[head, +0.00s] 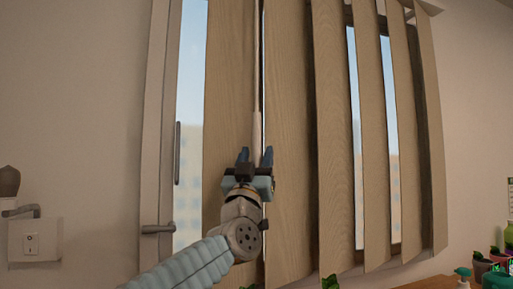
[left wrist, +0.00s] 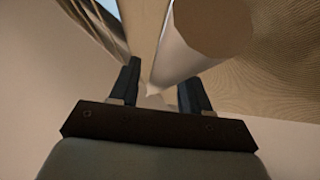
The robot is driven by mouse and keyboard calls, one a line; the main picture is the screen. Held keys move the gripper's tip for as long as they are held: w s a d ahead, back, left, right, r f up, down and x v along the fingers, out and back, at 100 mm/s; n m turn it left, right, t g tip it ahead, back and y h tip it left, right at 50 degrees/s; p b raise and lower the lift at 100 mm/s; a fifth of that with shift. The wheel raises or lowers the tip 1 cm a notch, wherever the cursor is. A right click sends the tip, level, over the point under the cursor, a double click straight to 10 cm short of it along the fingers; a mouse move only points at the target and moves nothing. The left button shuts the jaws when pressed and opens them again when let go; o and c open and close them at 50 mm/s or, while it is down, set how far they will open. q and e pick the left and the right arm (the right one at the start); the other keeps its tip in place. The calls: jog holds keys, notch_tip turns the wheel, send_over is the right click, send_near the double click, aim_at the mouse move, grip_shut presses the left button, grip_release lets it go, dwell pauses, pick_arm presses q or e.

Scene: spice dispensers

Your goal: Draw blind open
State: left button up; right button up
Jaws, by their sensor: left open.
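The blind has tall vertical wood-grain slats (head: 290,120) across the window in the head view. A pale thin wand (head: 257,90) hangs in front of the left slats. My left gripper (head: 255,156) points up at the wand's lower part, its dark fingers open on either side of it in that view. In the left wrist view the fingers (left wrist: 160,85) are apart, and the wand (left wrist: 190,50) shows large, with its round end at the upper right and its far part narrowing between the fingers. I cannot tell whether the fingers touch it. My right gripper is out of view.
A window frame with a handle (head: 157,229) stands left of the slats. Potted plants (head: 482,266) stand on a wooden surface at the lower right. Sky shows through gaps between slats.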

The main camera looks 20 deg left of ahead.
pick_arm(q)
jog(key=shift+w+r, duration=0.15)
jog(key=shift+w, duration=0.05)
grip_shut()
dwell(0.3)
